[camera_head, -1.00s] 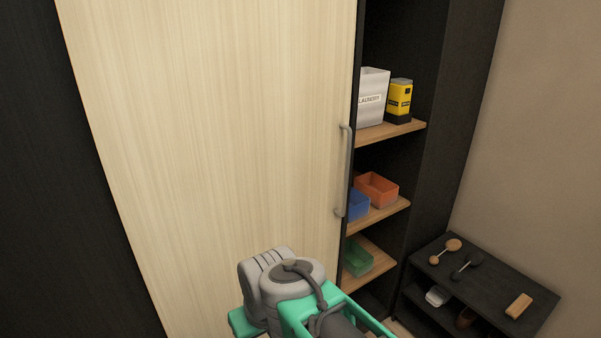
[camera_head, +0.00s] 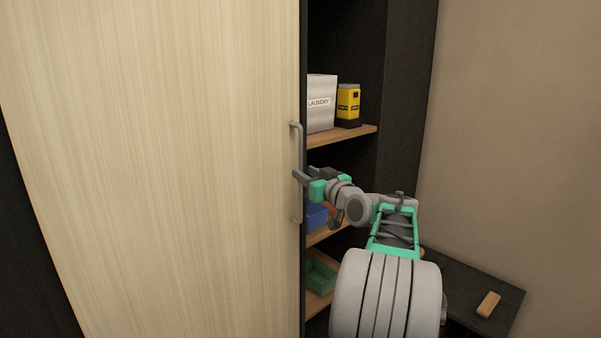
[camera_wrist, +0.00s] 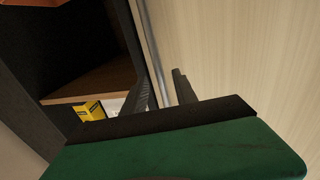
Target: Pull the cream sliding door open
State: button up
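The cream sliding door (camera_head: 160,150) fills the left and middle of the head view, with an open shelf bay beside its right edge. Its vertical grey bar handle (camera_head: 298,205) is near that edge. My gripper (camera_head: 305,173) is at the handle's middle height, reaching in from the right. In the wrist view, the two dark fingers of my gripper (camera_wrist: 164,88) are apart, with a grey vertical bar, seemingly the handle (camera_wrist: 152,45), between them. The cream door (camera_wrist: 240,50) lies to the right there. I cannot tell whether either finger touches the bar.
The bay holds a white laundry box (camera_head: 321,115), a yellow-and-black container (camera_head: 348,104), a blue bin (camera_head: 316,217) and a green bin (camera_head: 321,277). My arm partly hides an orange bin. A low dark shelf unit (camera_head: 465,285) with a wooden block (camera_head: 488,304) stands at lower right.

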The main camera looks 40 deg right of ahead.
jog(key=w, duration=0.3)
jog(key=shift+d, duration=0.2)
jog(key=shift+c, duration=0.3)
grip_shut()
dwell(0.9)
